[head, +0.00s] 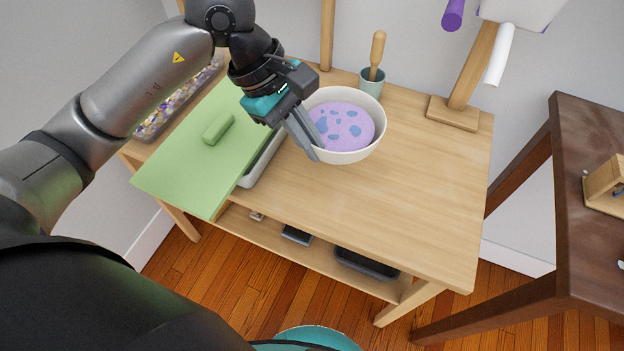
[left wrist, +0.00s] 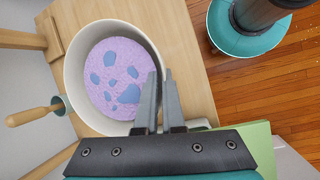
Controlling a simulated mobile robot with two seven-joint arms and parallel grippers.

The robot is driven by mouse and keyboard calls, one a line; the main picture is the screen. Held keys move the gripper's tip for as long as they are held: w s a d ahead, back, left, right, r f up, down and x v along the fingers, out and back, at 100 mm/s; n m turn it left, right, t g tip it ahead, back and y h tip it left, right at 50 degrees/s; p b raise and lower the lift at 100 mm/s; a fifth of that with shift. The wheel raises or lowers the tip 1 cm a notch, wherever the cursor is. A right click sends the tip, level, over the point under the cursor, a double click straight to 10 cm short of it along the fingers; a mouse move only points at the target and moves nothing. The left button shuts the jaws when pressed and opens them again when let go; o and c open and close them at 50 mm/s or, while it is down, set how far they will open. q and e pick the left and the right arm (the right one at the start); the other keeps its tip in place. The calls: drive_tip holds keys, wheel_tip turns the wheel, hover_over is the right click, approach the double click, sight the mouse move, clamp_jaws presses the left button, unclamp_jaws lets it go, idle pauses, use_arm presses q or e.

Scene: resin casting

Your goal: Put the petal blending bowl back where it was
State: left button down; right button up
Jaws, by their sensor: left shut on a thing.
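The petal blending bowl (head: 368,148) is a white round bowl with a light purple filling and blue patches. It is over the wooden table towards the back, and I cannot tell whether it touches the top. My left gripper (head: 314,150) is shut on the bowl's left rim, with one finger outside the wall. In the left wrist view the bowl (left wrist: 75,98) fills the upper left, and the gripper fingers (left wrist: 157,95) pinch its near rim. My right gripper is not in view.
A green mat (head: 180,165) with a green block (head: 218,128) lies left, over a grey tray (head: 262,160). A teal cup (head: 371,84) with a wooden-handled tool stands behind the bowl. A wooden stand (head: 455,113) is back right. The table's right front (head: 420,210) is clear.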

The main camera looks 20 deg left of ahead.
use_arm(q)
drive_tip(key=shift+f+b, duration=1.3)
drive_tip(key=shift+f, duration=3.4)
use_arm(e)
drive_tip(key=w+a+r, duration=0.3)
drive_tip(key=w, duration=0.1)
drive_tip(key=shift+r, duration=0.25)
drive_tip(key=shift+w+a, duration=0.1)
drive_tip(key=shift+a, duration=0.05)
use_arm(q)
drive_tip(key=shift+f, duration=0.1)
drive_tip(key=c, duration=1.1)
unclamp_jaws()
drive_tip(key=shift+o, duration=0.4)
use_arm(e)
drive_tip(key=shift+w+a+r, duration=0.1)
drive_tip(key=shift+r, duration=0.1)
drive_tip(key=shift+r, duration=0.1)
